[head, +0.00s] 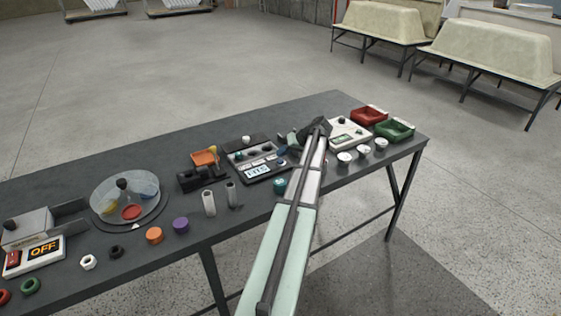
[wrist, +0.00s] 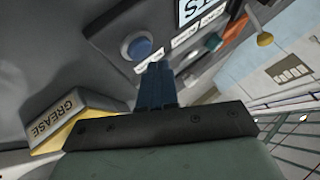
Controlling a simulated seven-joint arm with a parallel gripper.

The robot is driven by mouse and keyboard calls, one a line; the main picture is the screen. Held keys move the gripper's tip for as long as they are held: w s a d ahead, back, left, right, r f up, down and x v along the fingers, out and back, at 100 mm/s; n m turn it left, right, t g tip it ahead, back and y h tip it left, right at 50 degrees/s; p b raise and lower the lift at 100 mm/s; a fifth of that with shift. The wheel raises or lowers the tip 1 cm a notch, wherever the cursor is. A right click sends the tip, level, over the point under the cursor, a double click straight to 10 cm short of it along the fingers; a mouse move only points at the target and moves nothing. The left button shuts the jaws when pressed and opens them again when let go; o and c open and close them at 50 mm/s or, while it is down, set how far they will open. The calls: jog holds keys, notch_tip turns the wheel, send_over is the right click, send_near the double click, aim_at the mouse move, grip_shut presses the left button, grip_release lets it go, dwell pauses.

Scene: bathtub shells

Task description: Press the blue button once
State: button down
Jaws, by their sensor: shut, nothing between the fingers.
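The blue button (wrist: 139,47) is a round cap in a grey ring on a dark panel, in the wrist view. My gripper (wrist: 157,66) is shut and empty, with its blue fingertips just below and right of the button in that picture. Whether they touch the panel I cannot tell. In the head view, the device (head: 257,171) with a lit screen stands in mid-table. A small blue spot (head: 281,162), probably the button, shows at its right side. My gripper (head: 291,142) is just above it there, partly hidden by my arm.
A box marked GREASE (wrist: 60,117) lies left of my fingers in the wrist view. A white device (head: 348,133), red bin (head: 368,117) and green bin (head: 394,130) stand at the right.

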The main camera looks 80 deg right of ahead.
aim_at(283, 160)
jog(key=shift+r, duration=0.15)
jog(key=shift+r, duration=2.35)
